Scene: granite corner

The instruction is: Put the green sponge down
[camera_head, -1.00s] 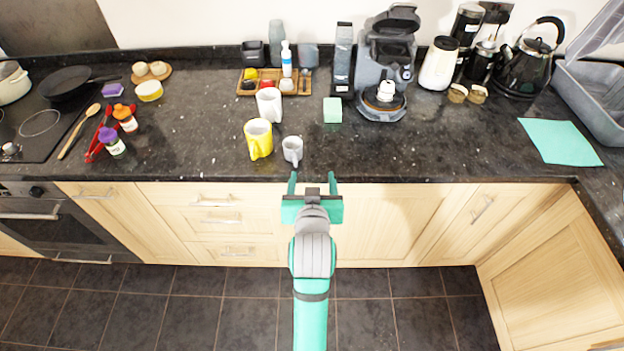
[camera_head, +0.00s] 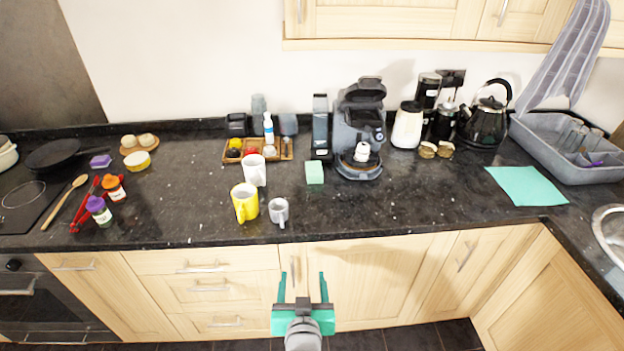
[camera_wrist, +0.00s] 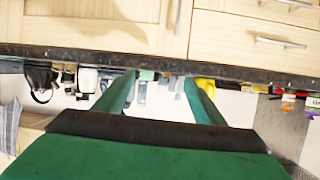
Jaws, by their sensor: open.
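The green sponge (camera_head: 314,172) stands on the black counter (camera_head: 400,200), left of the coffee machine and behind the small grey mug. My gripper (camera_head: 303,275) is open and empty, in front of the cabinet doors and apart from the counter's front edge. In the wrist view, my gripper's two green fingers (camera_wrist: 160,85) are spread with nothing held between them. I cannot make out the sponge clearly in the wrist view.
A yellow mug (camera_head: 244,203), a white mug (camera_head: 255,170) and a small grey mug (camera_head: 278,211) stand left of the sponge. The coffee machine (camera_head: 359,130) is close on its right. Counter right of the grey mug, before the sponge, is clear. A teal cloth (camera_head: 526,186) lies at right.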

